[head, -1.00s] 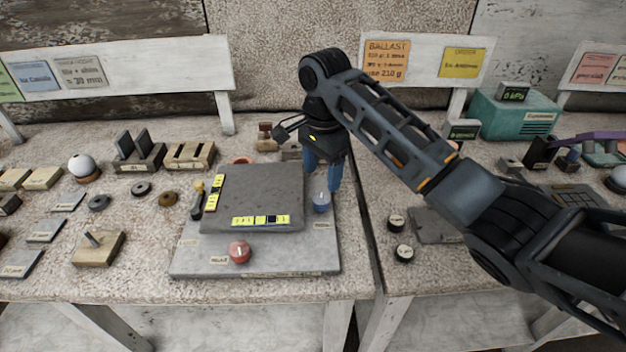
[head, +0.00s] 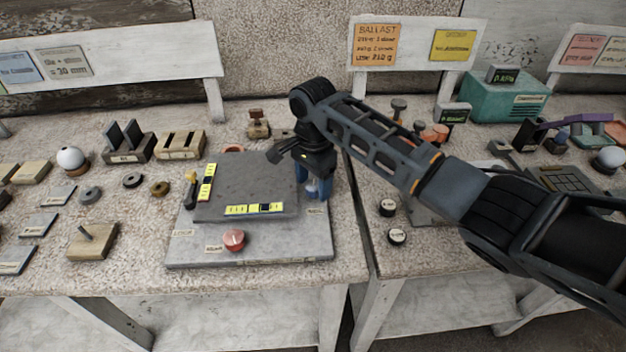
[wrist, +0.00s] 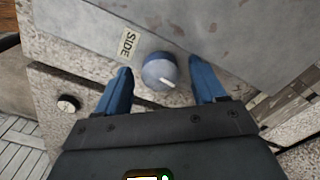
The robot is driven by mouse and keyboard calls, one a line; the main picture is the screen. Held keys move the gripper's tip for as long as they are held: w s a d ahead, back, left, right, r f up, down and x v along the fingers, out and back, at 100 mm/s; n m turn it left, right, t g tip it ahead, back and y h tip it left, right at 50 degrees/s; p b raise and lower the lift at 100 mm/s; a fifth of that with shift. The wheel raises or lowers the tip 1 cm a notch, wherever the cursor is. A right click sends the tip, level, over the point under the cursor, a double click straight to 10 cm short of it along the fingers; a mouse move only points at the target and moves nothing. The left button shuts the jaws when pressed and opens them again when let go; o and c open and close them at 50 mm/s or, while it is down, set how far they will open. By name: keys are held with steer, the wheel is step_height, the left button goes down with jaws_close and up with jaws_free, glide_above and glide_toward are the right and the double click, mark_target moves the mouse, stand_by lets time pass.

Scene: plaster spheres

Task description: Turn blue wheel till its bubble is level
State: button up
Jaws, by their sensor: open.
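The blue wheel (wrist: 160,71) is a round knob with a white mark, beside a label reading SIDE. My gripper (wrist: 163,78) is open, one blue finger on each side of the wheel with a gap to each. In the head view my gripper (head: 318,190) points down over the wheel (head: 314,187), which is partly hidden. The dark tilting plate (head: 246,180) sits on a grey base (head: 200,252). Its left yellow bubble strip (head: 207,182) and front yellow bubble strip (head: 255,208) show; their exact levels are too small to tell.
A red wheel (head: 234,239) stands at the base's front. A dark lever with a yellow top (head: 190,190) is left of the plate. Slotted blocks (head: 180,145) stand behind left.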

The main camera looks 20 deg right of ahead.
steer(key=c, duration=1.1)
steer(key=shift+o, duration=0.2)
